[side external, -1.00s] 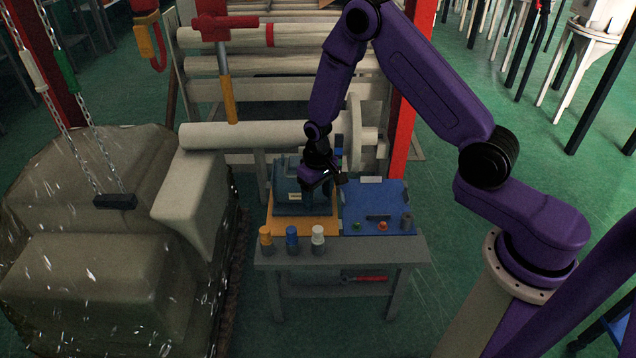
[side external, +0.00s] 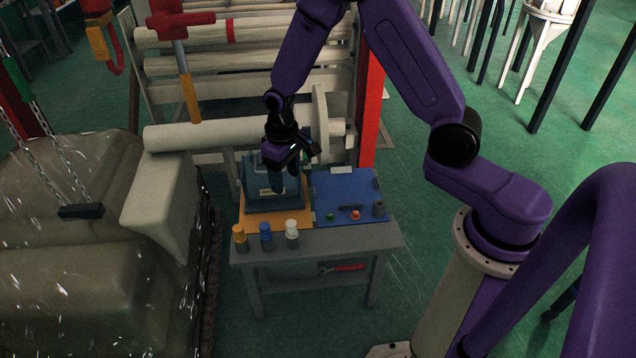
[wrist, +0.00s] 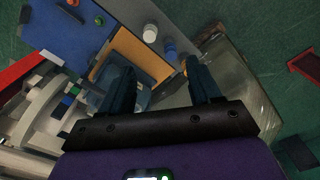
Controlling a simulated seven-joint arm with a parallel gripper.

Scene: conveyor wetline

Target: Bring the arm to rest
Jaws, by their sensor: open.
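My gripper (side external: 280,178) is above the left part of a small grey workbench (side external: 320,243). Its two dark fingers stand apart in the wrist view (wrist: 160,82), with nothing between them. Behind and below the fingers is a dark blue box-like part (side external: 262,200) on an orange mat (side external: 282,220). The fingers partly hide this part in the side view. The wrist view shows the part (wrist: 132,96) near the left finger; I cannot tell the exact gap.
A blue board (side external: 345,190) with small parts lies to the right. Orange (side external: 239,232), blue (side external: 265,230) and white (side external: 292,228) capped items line the front edge. A pale roller (side external: 215,135) is behind; a large wrapped load (side external: 70,260) and hanging chains are left.

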